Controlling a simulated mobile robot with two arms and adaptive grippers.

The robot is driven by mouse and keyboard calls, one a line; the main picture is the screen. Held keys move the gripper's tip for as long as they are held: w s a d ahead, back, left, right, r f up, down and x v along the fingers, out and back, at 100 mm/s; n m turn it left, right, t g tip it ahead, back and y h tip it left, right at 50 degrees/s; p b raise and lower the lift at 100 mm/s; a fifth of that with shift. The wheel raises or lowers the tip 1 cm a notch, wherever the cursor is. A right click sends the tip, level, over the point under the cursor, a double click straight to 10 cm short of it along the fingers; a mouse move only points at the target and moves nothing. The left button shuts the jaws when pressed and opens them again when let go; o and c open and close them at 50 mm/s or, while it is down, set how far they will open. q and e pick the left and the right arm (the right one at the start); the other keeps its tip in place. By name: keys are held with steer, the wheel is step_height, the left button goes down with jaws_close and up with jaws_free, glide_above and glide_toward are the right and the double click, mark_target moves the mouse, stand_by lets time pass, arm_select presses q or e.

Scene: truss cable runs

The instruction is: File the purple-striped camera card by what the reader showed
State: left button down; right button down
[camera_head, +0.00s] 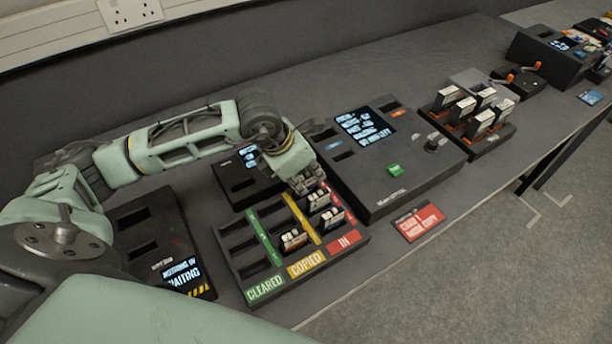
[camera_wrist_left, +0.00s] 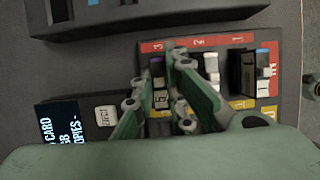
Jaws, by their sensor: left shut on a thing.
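The purple-striped camera card (camera_wrist_left: 158,67) shows its purple end and pale label between my left fingers in the left wrist view. My left gripper (camera_head: 304,184) is shut on it at the rear of the IN column of the sorting tray (camera_head: 235,265). The tray has CLEARED, COPIED and IN columns, labelled green, yellow and red. I cannot tell whether the card is seated in its slot or just above it. Two other cards (camera_head: 331,216) stand in the IN column, and one card (camera_head: 293,239) stands in the COPIED column.
A large console (camera_head: 385,180) with a lit screen and green button stands behind the tray's right. A rack of several cards (camera_head: 470,118) stands beyond it. A red sign (camera_head: 419,222) lies near the table edge. A device reading WAITING (camera_head: 160,245) stands left.

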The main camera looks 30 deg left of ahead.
stand_by(0.4)
arm_select(q)
steer(key=c, duration=1.7)
jaws_free()
steer(key=shift+o, duration=0.4)
steer(key=shift+o, duration=1.2)
steer(key=shift+r+p, duration=2)
steer(key=shift+r, duration=1.75)
steer(key=shift+f, duration=0.15)
